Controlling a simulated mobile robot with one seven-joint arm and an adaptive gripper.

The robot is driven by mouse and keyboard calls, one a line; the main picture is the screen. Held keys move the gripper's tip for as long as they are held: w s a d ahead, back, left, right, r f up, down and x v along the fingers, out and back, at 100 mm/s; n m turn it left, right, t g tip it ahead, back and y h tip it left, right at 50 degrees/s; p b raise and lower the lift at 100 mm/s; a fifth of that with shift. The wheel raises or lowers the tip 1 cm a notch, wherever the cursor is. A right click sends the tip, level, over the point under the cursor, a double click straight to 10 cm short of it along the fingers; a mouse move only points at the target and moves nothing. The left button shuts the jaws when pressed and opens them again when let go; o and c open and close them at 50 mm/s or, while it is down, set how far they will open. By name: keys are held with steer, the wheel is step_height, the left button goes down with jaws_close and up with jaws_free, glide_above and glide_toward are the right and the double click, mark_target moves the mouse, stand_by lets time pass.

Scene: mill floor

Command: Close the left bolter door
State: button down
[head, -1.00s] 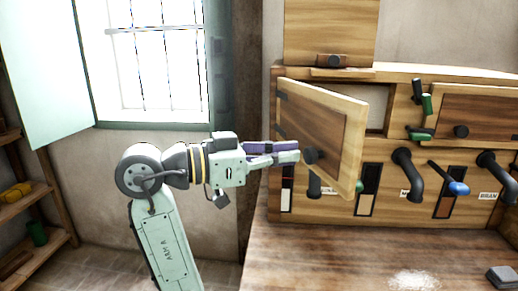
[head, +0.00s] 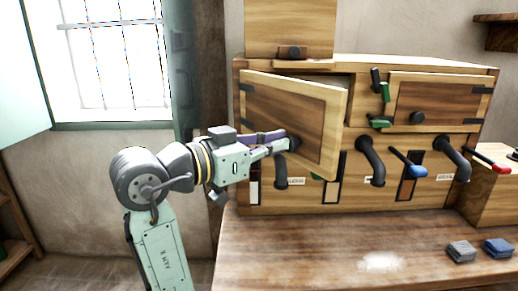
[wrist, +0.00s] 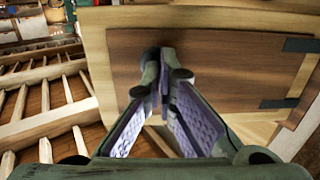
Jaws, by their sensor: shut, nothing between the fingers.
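The left bolter door (head: 265,106) is a wooden panel with a darker inset, hinged at its left edge and standing part open in the head view. It fills the upper right of the wrist view (wrist: 220,70). My gripper (head: 288,143) is shut and empty, its fingertips at the dark round knob (head: 294,144) on the door's front. In the wrist view the fingertips (wrist: 163,60) meet in front of the panel and hide most of the knob; I cannot tell whether they touch it. A dark strip of the opening shows above the door.
The right bolter door (head: 440,102) is shut, with green latch handles (head: 381,122) to its left. Dark spouts (head: 370,160) and a blue-handled lever (head: 410,165) stick out below. On the table (head: 310,245) lie flour and two small blocks (head: 462,251).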

mark_target(304, 140)
steer(key=d+n+t+y, duration=0.1)
steer(key=d, duration=0.1)
steer(key=w+d+t, duration=0.1)
steer(key=w+d+n+t+y, duration=0.1)
steer(key=d, duration=0.1)
steer(key=shift+d+n+y, duration=0.3)
steer(key=w+d+n+t+y+p, duration=0.1)
steer(key=w+d+n+t+y, duration=0.2)
steer(key=w+d, duration=0.7)
steer(key=w+n+y, duration=0.1)
steer(key=w+y, duration=0.1)
steer(key=w, duration=0.1)
steer(key=shift+w+y+p, duration=0.3)
steer(key=shift+p, duration=0.1)
steer(key=shift+r, duration=0.1)
